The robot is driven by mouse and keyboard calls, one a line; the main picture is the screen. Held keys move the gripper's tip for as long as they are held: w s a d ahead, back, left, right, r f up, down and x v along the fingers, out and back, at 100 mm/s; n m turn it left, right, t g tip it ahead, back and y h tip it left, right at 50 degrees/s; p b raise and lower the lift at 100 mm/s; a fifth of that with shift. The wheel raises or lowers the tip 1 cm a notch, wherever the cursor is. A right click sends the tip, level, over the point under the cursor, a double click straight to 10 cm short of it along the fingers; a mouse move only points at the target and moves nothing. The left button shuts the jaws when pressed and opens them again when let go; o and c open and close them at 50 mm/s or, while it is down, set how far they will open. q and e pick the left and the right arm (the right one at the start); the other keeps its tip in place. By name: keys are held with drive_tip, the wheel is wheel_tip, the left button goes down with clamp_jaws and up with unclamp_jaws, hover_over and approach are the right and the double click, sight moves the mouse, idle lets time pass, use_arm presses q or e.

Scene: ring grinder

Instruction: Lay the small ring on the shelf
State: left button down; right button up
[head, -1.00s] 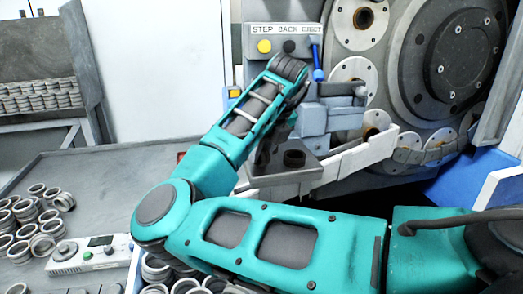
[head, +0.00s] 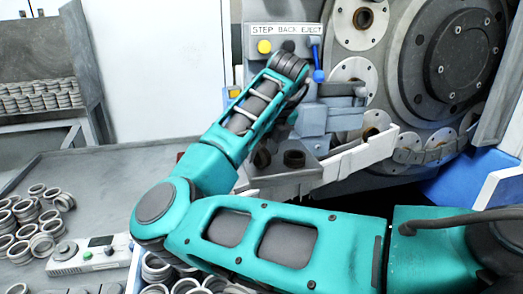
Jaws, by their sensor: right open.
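The shelf (head: 283,177) is a small grey ledge in front of the grinding machine, in the middle of the head view. My right gripper (head: 283,130) is open above and behind the left ring, mostly hidden by my own wrist and forearm. It appears apart from both rings. My left gripper is not in view.
The grinder's face with several round plates (head: 455,62) is at the right, with a white guide rail (head: 362,157) beside the shelf. Several loose rings (head: 38,222) lie on the grey table at the left.

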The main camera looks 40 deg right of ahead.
drive_tip(key=p+v, duration=0.2)
drive_tip(key=v, duration=0.9)
drive_tip(key=shift+s+r, duration=0.2)
drive_tip(key=shift+r, duration=0.05)
